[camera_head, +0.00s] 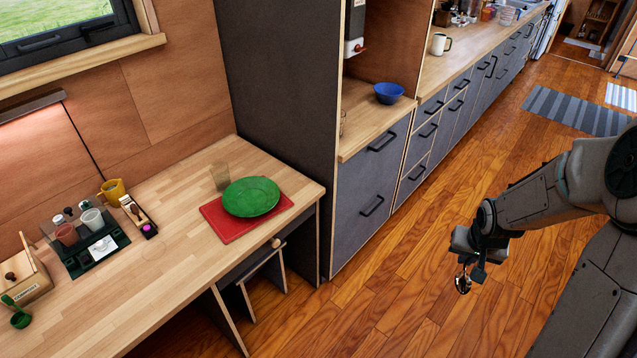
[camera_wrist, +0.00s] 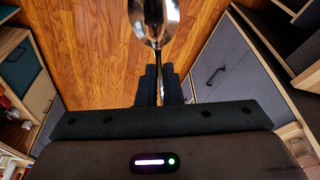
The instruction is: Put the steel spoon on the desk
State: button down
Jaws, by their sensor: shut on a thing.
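My gripper (camera_head: 470,271) is shut on the steel spoon (camera_head: 462,284) and holds it above the wooden floor, to the right of the desk and well apart from it. In the wrist view the spoon (camera_wrist: 155,20) is shiny, with its bowl at the top edge and its handle running down between the dark fingers (camera_wrist: 160,88). The wooden desk (camera_head: 180,255) runs along the left wall below the window.
The desk's front middle is bare. A stool (camera_head: 262,265) is below.

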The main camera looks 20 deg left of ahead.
aim_at(197, 206)
jog(key=u, duration=1.95)
jog(key=i, duration=1.5)
